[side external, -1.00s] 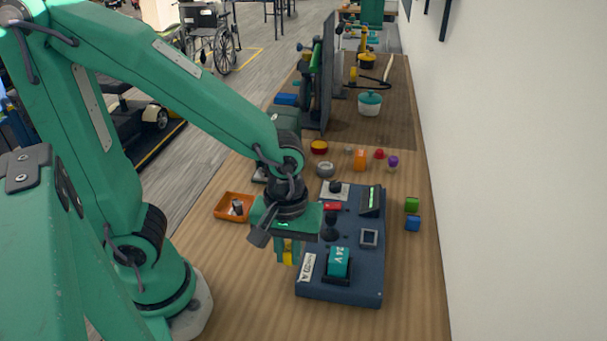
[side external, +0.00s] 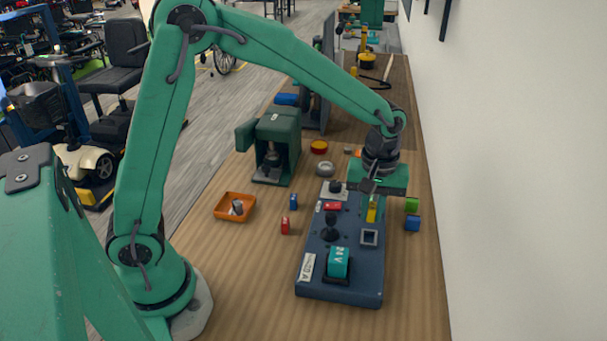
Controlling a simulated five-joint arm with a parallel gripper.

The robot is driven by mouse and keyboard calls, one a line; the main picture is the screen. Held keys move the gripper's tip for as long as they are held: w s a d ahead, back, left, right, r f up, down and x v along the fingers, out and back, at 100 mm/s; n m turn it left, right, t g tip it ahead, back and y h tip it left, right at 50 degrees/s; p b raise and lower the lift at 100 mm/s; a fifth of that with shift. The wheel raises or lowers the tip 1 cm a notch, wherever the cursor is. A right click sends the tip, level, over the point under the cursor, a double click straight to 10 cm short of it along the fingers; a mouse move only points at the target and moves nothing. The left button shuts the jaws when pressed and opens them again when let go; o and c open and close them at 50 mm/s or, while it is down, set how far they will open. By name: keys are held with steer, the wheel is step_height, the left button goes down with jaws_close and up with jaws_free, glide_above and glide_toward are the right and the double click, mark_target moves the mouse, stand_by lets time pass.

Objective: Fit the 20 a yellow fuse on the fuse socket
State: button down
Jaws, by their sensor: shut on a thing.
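My gripper (side external: 372,210) is shut on the yellow fuse (side external: 371,213) and holds it upright over the right part of the dark blue panel (side external: 320,285). The fuse socket (side external: 369,238), a grey square frame with a dark opening, is on the panel's right side. The fuse shows just above the socket in the picture, apart from it. How high the fuse hangs over the panel is hard to tell. My gripper's body hides the panel's far right corner.
The panel also carries a teal 24 V block (side external: 339,262), a black joystick (side external: 330,228) and a label (side external: 307,267). A red fuse (side external: 285,226) and a blue fuse (side external: 293,202) stand left of it, near an orange tray (side external: 235,207). Green (side external: 411,204) and blue (side external: 413,223) cubes lie right.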

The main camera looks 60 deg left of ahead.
steer(key=shift+w+f, duration=0.1)
steer(key=shift+w, duration=0.35)
steer(key=shift+f, duration=0.25)
steer(key=shift+f, duration=2.55)
steer(key=shift+f, duration=0.35)
steer(key=c, duration=0.9)
jaws_free()
steer(key=shift+r, duration=0.2)
steer(key=shift+r, duration=2.8)
steer(key=shift+a, duration=0.1)
